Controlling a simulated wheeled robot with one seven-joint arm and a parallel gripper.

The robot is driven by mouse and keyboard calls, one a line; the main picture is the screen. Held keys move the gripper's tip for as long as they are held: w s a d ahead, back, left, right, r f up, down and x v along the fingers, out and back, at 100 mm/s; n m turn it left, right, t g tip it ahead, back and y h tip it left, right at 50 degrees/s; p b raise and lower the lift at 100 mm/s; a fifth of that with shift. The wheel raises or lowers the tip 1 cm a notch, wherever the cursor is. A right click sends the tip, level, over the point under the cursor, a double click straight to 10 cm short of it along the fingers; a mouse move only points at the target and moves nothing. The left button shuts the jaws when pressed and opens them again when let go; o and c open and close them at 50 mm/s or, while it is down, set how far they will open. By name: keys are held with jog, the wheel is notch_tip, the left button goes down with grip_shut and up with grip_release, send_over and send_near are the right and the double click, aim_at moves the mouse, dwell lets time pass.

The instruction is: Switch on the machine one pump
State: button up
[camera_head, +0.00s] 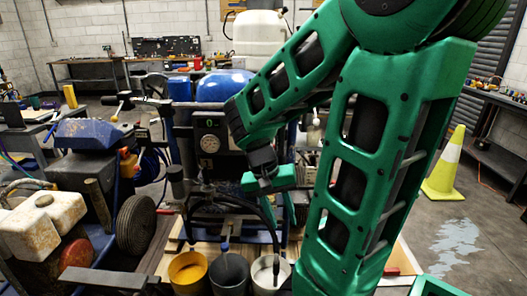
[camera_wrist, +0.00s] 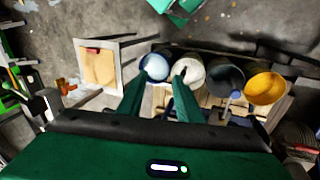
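A line striper (camera_head: 212,130) with a blue tank and a dark panel with a round gauge (camera_head: 209,143) stands in the middle of the head view. A second machine (camera_head: 88,135), with a blue cover, stands at the left. I cannot tell which is machine one, and no pump switch can be made out.
A yellow bucket (camera_head: 187,272), a dark bucket (camera_head: 229,275) and a white bucket (camera_head: 268,272) stand in front of the middle machine. A blue-white round container (camera_wrist: 154,67) shows in the wrist view. A yellow-and-white cone (camera_head: 444,170) stands at the right, with open floor near it.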

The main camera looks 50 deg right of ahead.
jog(key=w+d+m+g+h, duration=0.2)
jog(key=w+d+m+h, duration=0.2)
jog(key=w+d+h, duration=0.25)
jog(key=w+a+r+m+t+h, duration=0.2)
jog(key=w+a+r+t+h, duration=0.15)
jog(key=w+r+h, duration=0.65)
jog(key=d, duration=1)
jog(key=shift+f+g+y, duration=0.15)
jog(key=shift+g+y, duration=0.2)
jog(key=shift+y, duration=0.1)
grip_shut()
